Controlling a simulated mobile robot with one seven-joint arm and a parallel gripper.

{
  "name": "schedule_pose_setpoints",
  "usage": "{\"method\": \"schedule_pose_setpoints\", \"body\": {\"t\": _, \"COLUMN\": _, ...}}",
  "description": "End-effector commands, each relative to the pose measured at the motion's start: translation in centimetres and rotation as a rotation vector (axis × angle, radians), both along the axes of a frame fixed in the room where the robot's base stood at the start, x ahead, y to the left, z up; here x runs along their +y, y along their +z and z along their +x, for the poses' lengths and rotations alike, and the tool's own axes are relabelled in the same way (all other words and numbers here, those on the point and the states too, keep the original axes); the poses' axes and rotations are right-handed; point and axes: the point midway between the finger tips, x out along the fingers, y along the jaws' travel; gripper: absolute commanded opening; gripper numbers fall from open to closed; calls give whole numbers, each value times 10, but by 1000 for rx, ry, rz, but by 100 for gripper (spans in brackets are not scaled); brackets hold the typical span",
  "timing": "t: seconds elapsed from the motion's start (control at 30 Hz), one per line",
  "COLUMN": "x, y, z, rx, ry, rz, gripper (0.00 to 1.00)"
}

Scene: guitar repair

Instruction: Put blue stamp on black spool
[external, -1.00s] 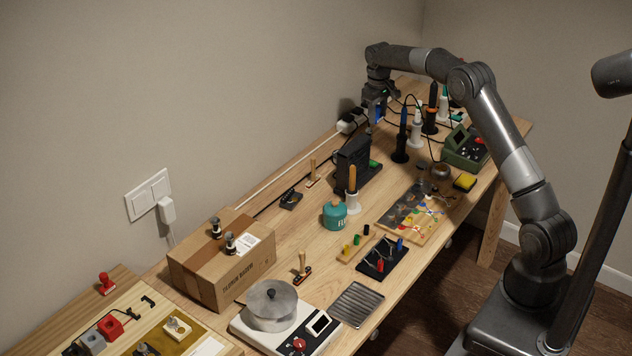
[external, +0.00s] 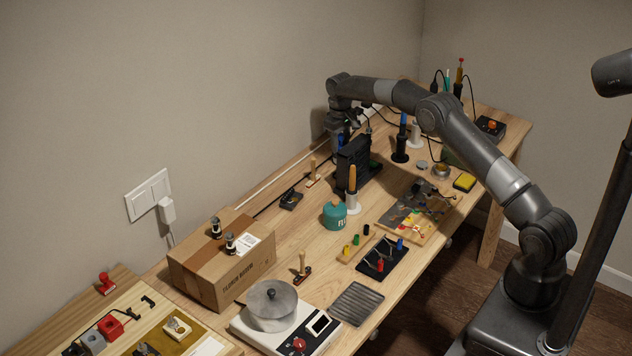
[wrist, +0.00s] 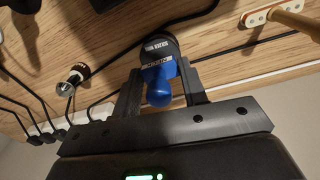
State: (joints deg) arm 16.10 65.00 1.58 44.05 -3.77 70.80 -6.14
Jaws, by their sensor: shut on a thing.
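The blue stamp (wrist: 158,90) has a rounded blue knob and sits between the two fingers of my gripper (wrist: 160,92) in the wrist view. A dark rounded piece (wrist: 160,46) with white lettering shows directly beyond it; I cannot tell whether it is the stamp's base or a separate thing. In the external view my gripper (external: 339,140) is near the wall, behind the black upright box, with a bit of blue showing at its fingers. I cannot single out the black spool for certain in either view.
The black upright box (external: 354,160) stands close to my gripper. A cardboard box (external: 222,265) and a teal can (external: 334,214) are nearer. Cables (wrist: 100,110) run along the wall edge.

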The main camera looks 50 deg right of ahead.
Motion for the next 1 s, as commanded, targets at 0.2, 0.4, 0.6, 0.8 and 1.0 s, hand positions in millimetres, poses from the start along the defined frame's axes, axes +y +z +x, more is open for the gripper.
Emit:
{"method": "schedule_pose_setpoints", "body": {"t": 0.2, "x": 0, "y": -18, "z": 0, "rx": -1, "ry": 0, "rz": 0, "gripper": 17}}
{"method": "schedule_pose_setpoints", "body": {"t": 0.4, "x": 0, "y": -19, "z": 0, "rx": 0, "ry": 0, "rz": 0, "gripper": 17}}
{"method": "schedule_pose_setpoints", "body": {"t": 0.6, "x": 0, "y": -20, "z": 0, "rx": 0, "ry": 0, "rz": 0, "gripper": 50}}
{"method": "schedule_pose_setpoints", "body": {"t": 0.8, "x": 0, "y": -20, "z": 0, "rx": 0, "ry": 0, "rz": 0, "gripper": 61}}
{"method": "schedule_pose_setpoints", "body": {"t": 1.0, "x": 0, "y": -19, "z": 0, "rx": -1, "ry": 0, "rz": 0, "gripper": 61}}
